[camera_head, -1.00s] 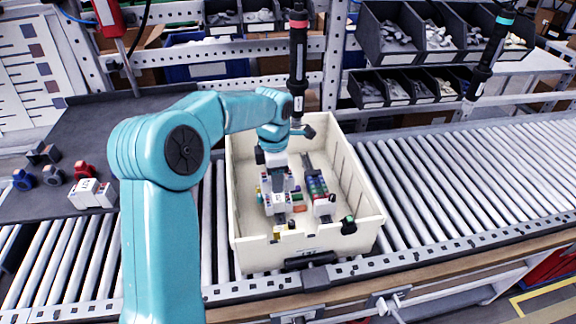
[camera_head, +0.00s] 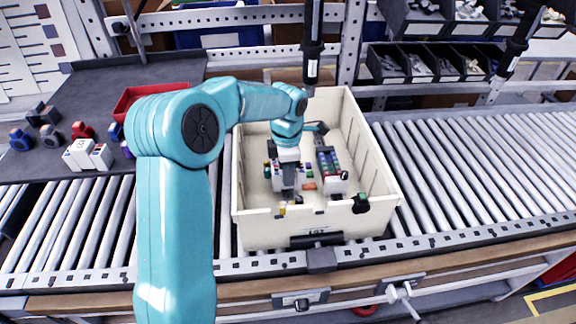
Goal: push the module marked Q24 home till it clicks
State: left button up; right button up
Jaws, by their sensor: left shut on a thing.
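A cream tote (camera_head: 376,160) stands on the roller conveyor, with small modules and coloured parts inside. My left gripper (camera_head: 289,190) reaches down into its left half, fingers low among white blocks. It is shut on a small part, mostly hidden by the fingers; I take it to be a module. To its right a dark rail (camera_head: 326,163) carries a row of coloured modules, with a white block (camera_head: 338,186) at its near end. No Q24 marking is legible, so I cannot tell which module bears it. My right gripper is not in view.
Two dark screwdrivers (camera_head: 312,50) (camera_head: 518,45) hang above, one over the tote's back edge. A dark table at left holds a red tray (camera_head: 150,98), white blocks (camera_head: 88,154) and small coloured parts. The conveyor rollers (camera_head: 470,165) on the right are clear.

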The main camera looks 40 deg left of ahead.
pick_arm(q)
jog(key=f+b, duration=0.2)
jog(key=f, duration=0.2)
jog(key=f+b, duration=0.3)
jog(key=f, duration=0.1)
jog(key=shift+w+a+f, duration=0.1)
jog(key=shift+w+a, duration=0.05)
jog(key=shift+w, duration=0.05)
jog(key=shift+s+f+b, duration=0.1)
jog(key=shift+f+b, duration=0.8)
jog(key=shift+b, duration=0.05)
dwell(1.0)
dwell(0.5)
jog(key=o, duration=1.2)
jog(key=shift+o, duration=0.2)
jog(key=shift+r, duration=0.15)
dwell(0.3)
